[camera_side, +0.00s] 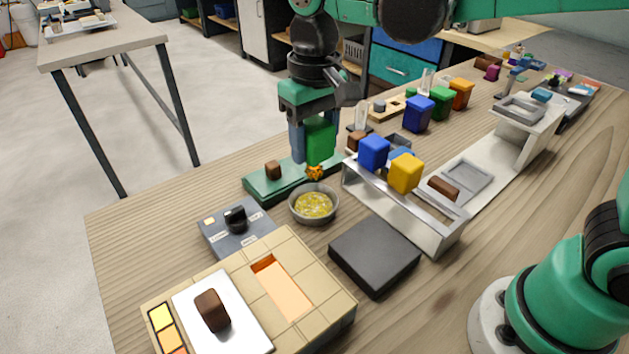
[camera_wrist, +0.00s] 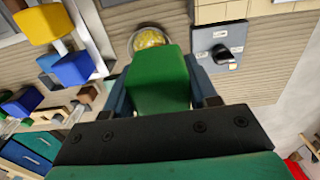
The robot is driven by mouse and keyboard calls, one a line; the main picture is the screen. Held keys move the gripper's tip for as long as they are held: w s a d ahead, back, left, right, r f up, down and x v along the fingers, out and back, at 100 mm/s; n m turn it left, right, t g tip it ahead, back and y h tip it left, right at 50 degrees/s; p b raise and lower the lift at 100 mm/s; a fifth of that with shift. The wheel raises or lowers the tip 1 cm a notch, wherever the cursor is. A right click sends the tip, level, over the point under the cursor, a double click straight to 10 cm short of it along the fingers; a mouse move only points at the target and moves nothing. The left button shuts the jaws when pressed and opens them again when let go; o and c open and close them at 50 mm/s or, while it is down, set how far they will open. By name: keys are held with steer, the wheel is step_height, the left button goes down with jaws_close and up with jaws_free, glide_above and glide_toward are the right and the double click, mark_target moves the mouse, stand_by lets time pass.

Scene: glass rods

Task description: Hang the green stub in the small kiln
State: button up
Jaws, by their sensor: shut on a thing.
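My gripper (camera_side: 314,140) is shut on the green stub (camera_side: 320,137), a green block held upright above the table. An orange, speckled lump (camera_side: 315,172) shows just below the stub and appears to be on its lower end. In the wrist view the stub (camera_wrist: 160,80) fills the space between the fingers and hides its own lower end. The small kiln (camera_side: 335,313) is a tan brick box at the front, with an open, orange-glowing slot (camera_side: 281,287) in its top. A white plate with a brown knob (camera_side: 211,310) lies on top beside the slot. The stub is behind the kiln, apart from it.
A bowl of yellow grains (camera_side: 313,205) sits close below the stub. A dark slab (camera_side: 374,257) lies right of the kiln. A metal rack (camera_side: 435,232) holds a blue block (camera_side: 373,153) and yellow block (camera_side: 404,172).

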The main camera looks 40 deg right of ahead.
steer(key=s+a+f, duration=0.3)
steer(key=s+a, duration=0.5)
steer(key=a, duration=0.3)
steer(key=shift+a+f, duration=0.2)
steer(key=shift+f, duration=2.8)
steer(key=o, duration=1.3)
steer(key=shift+o, duration=0.2)
